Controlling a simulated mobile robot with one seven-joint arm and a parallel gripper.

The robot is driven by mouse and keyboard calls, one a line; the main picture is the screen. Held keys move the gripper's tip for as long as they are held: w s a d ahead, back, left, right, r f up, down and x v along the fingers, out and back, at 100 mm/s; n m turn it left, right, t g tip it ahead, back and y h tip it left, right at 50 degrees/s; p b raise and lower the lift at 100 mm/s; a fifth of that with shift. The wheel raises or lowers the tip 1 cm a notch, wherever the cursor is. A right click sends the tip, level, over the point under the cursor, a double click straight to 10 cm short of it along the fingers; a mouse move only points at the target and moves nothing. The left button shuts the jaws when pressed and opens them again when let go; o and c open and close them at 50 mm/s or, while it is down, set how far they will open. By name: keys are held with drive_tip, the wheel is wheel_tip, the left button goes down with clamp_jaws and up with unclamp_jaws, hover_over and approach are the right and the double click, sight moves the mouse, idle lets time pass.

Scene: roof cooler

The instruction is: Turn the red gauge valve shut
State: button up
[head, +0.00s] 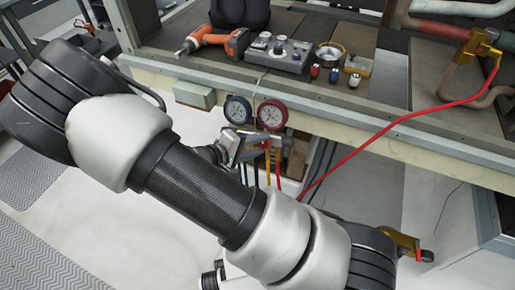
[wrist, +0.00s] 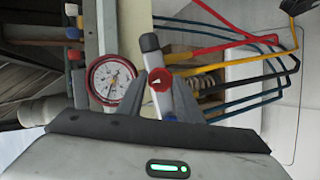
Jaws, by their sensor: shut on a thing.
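The red gauge (head: 272,114) hangs beside a blue gauge (head: 238,110) at the bench's front edge. In the wrist view the red gauge (wrist: 110,80) has a white dial and stands left of my gripper (wrist: 161,85). The red valve knob (wrist: 158,79), with a white pointer mark, sits between the two grey fingers, which are shut on it. A grey cylindrical manifold end (wrist: 150,43) shows just beyond the knob.
Red, yellow and dark hoses (wrist: 240,60) run right of the fingers in the wrist view. A red hose (head: 390,125) crosses to a brass fitting (head: 482,45). The bench (head: 190,75) carries an orange drill (head: 215,40) and a grey device (head: 275,52).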

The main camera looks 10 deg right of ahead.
drive_tip(key=shift+f+m+b, duration=0.1)
drive_tip(key=shift+m+b, duration=0.3)
drive_tip(key=shift+y, duration=0.3)
drive_tip(key=o, duration=1)
drive_tip(key=p+v, duration=0.2)
drive_tip(key=v, duration=1.5)
drive_tip(key=shift+s+a+p, duration=0.1)
drive_tip(key=shift+p, duration=0.3)
drive_tip(key=shift+r, duration=0.25)
